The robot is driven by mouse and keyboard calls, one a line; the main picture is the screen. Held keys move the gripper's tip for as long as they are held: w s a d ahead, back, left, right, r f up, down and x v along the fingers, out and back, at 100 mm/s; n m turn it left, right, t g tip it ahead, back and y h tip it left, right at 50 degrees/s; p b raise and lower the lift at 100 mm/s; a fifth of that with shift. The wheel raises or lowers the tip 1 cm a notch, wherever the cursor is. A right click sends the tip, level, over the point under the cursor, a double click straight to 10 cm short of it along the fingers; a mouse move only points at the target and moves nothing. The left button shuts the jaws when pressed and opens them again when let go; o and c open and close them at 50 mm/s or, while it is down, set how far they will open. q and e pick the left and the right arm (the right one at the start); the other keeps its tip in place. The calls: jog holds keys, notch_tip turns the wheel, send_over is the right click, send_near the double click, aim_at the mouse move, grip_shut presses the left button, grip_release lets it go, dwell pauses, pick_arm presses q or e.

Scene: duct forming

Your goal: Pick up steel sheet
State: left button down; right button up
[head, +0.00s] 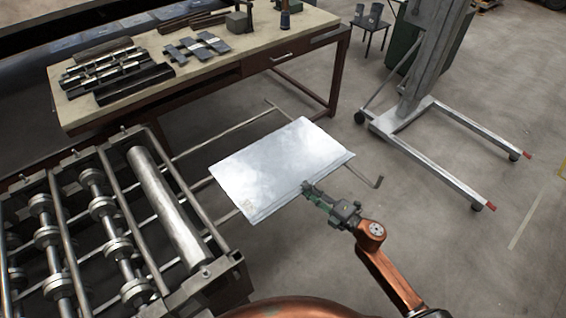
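The steel sheet (278,165) is a bright, flat, roughly rectangular plate. It lies level on a thin rod frame (366,177) that sticks out from the roller machine, above the floor. My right gripper (308,188) comes from the lower right and its tips are at the sheet's near right edge. The fingertips are small and overlap the edge in the picture, so I cannot tell whether they are apart or closed on it. My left gripper is not in view.
The roller forming machine (165,205) stands at the left. A workbench (265,52) with several metal parts and tools is behind. A wheeled lift (420,115) stands at the right, with a small stool (370,24) behind it. The floor at the right front is open.

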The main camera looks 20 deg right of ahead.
jog(key=x, duration=0.3)
jog(key=shift+w+d+f, duration=0.1)
jog(key=shift+w, duration=0.35)
jog(key=shift+c, duration=0.5)
grip_shut()
